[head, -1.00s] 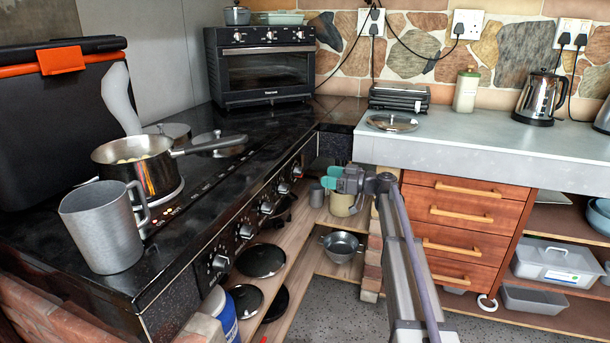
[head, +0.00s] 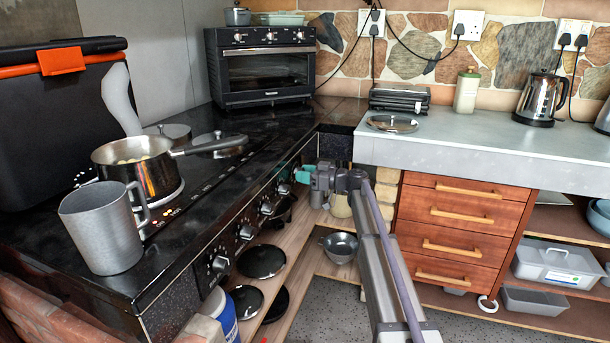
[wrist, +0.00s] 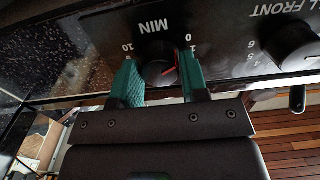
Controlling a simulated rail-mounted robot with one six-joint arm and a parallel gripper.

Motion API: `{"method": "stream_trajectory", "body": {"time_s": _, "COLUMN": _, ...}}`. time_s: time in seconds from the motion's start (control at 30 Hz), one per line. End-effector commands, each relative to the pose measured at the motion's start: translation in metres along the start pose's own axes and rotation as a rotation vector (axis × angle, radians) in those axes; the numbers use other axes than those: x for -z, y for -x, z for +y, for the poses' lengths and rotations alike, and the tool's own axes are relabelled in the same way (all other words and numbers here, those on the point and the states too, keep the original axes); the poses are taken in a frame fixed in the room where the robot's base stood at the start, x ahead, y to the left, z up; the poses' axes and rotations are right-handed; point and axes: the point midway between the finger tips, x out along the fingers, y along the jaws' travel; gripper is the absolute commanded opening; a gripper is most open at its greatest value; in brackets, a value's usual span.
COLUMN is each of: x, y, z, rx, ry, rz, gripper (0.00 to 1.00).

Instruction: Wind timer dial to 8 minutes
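The timer dial (wrist: 158,70) is a round dark knob on the black stove front, under the label MIN, with numbers including 0, 1, 9 and 10 around it. A red mark shows on its right side, near the 1; its exact reading is unclear. My gripper (wrist: 161,82) has its teal fingers apart, one on each side of the dial. I cannot tell whether they touch it. In the head view my gripper (head: 302,175) is at the far end of the stove's knob row, and the dial is hidden there.
Another knob (wrist: 293,45), labelled FRONT, is right of the dial in the wrist view. The stove top (head: 110,235) carries a saucepan (head: 145,170) and a grey mug (head: 103,228). Wooden drawers (head: 460,220) stand right of my arm.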

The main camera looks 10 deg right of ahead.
Motion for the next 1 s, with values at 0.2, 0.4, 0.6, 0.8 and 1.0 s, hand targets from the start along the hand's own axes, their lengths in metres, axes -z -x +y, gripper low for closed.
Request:
{"method": "stream_trajectory", "body": {"time_s": 0.2, "x": 0.0, "y": 0.0001, "z": 0.0, "rx": 0.0, "ry": 0.0, "rz": 0.0, "gripper": 0.18}}
{"method": "stream_trajectory", "body": {"time_s": 0.4, "x": 0.0, "y": 0.0002, "z": 0.0, "rx": 0.0, "ry": -0.008, "rz": 0.0, "gripper": 0.17}}
{"method": "stream_trajectory", "body": {"time_s": 0.6, "x": 0.0, "y": 0.0002, "z": 0.0, "rx": 0.0, "ry": -0.059, "rz": 0.0, "gripper": 0.17}}
{"method": "stream_trajectory", "body": {"time_s": 0.8, "x": 0.0, "y": 0.0002, "z": 0.0, "rx": 0.0, "ry": -0.178, "rz": 0.0, "gripper": 0.17}}
{"method": "stream_trajectory", "body": {"time_s": 1.0, "x": -0.0001, "y": 0.0002, "z": 0.0, "rx": 0.0, "ry": -0.35, "rz": 0.0, "gripper": 0.17}}
